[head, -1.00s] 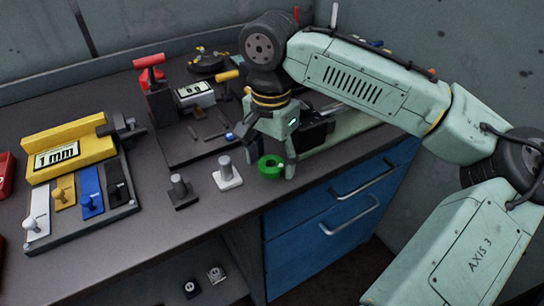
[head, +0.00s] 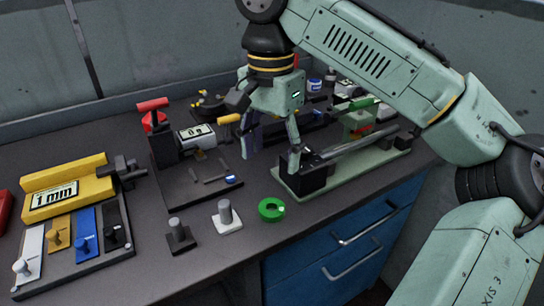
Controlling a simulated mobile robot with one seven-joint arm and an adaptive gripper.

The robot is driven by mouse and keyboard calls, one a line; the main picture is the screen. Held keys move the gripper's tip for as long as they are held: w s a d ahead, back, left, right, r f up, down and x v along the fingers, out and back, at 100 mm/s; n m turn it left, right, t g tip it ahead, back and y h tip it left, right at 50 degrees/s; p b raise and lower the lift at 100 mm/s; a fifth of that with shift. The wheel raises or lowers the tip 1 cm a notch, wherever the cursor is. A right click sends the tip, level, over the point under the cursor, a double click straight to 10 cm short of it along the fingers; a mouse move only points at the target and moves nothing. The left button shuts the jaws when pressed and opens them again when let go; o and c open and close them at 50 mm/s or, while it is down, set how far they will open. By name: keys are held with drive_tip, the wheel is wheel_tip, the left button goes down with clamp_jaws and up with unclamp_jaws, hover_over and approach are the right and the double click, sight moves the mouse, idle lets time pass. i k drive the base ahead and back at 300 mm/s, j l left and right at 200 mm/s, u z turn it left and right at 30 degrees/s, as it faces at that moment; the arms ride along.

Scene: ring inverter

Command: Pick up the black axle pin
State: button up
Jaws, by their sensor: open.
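A dark upright pin on a square black base (head: 180,236) stands on the bench, left of a grey pin on a white base (head: 227,216). I cannot tell for certain which dark piece is the axle pin. My gripper (head: 271,155) is open, fingers down, with nothing seen between them. It is right of the plate and beyond the green ring (head: 268,210), which lies flat on the bench.
A scale fixture with a red-topped lever (head: 152,104) stands behind the plate. A long fixture on a pale green base (head: 365,160) is close to the right of my gripper. A yellow block (head: 68,185) and tool rack stand at left. The front bench strip is mostly clear.

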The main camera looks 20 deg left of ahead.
sight(181, 239)
drive_tip(key=u, duration=1.1)
